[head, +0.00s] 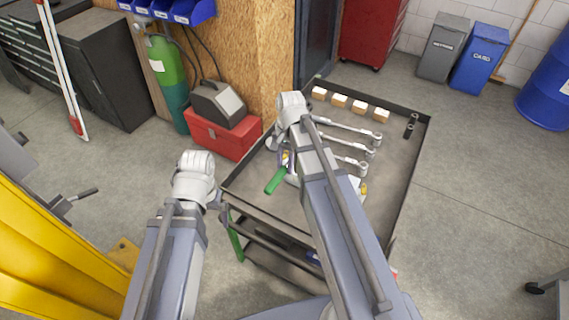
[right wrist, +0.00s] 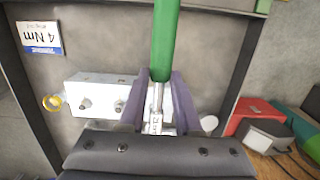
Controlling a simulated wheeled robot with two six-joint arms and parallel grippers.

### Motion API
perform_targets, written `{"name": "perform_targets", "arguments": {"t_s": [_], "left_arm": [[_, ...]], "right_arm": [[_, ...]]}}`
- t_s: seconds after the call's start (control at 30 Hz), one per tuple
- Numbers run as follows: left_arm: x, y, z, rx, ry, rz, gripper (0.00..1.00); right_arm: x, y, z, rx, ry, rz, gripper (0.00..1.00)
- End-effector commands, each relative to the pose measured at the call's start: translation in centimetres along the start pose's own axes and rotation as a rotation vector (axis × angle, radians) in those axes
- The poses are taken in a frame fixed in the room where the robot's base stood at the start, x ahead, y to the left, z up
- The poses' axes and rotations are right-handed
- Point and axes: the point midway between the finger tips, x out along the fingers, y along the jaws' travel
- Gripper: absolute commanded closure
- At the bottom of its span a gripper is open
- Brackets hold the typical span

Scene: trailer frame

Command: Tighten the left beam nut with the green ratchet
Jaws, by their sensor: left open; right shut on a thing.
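The green ratchet shows its green handle (head: 276,180) over the tool cart in the head view. In the right wrist view its handle (right wrist: 166,40) points up the picture, with a metal shaft below. My right gripper (right wrist: 160,100) is shut on that shaft, one purple finger on each side; in the head view it is mostly hidden by my arm (head: 285,158). My left gripper (head: 216,200) is mostly hidden by its wrist, beside the cart's left edge; it is open and nothing shows in it. A yellow frame (head: 40,240) stands at the far left. I cannot make out the left beam nut.
The cart tray (head: 400,165) has a raised dark rim and holds several wrenches (head: 345,125) and wooden blocks (head: 339,101). A white block with bolts (right wrist: 98,90) sits beside the ratchet.

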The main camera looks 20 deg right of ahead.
Motion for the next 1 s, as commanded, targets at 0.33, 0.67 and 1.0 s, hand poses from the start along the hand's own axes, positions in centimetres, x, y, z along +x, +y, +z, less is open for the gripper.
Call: {"name": "perform_targets", "arguments": {"t_s": [0.33, 0.67, 1.0], "left_arm": [[0.5, 0.0, 0.0, 0.000, 0.000, 0.000, 0.00], [3.0, 0.3, -0.2, 0.000, 0.000, 0.000, 0.00], [3.8, 0.4, -0.2, 0.000, 0.000, 0.000, 0.00]], "right_arm": [[0.5, 0.1, -0.1, -0.009, 0.000, 0.001, 1.00], [3.0, 0.1, -0.3, -0.008, 0.000, 0.001, 1.00], [3.8, 0.0, -0.4, -0.008, 0.000, 0.001, 1.00]]}}
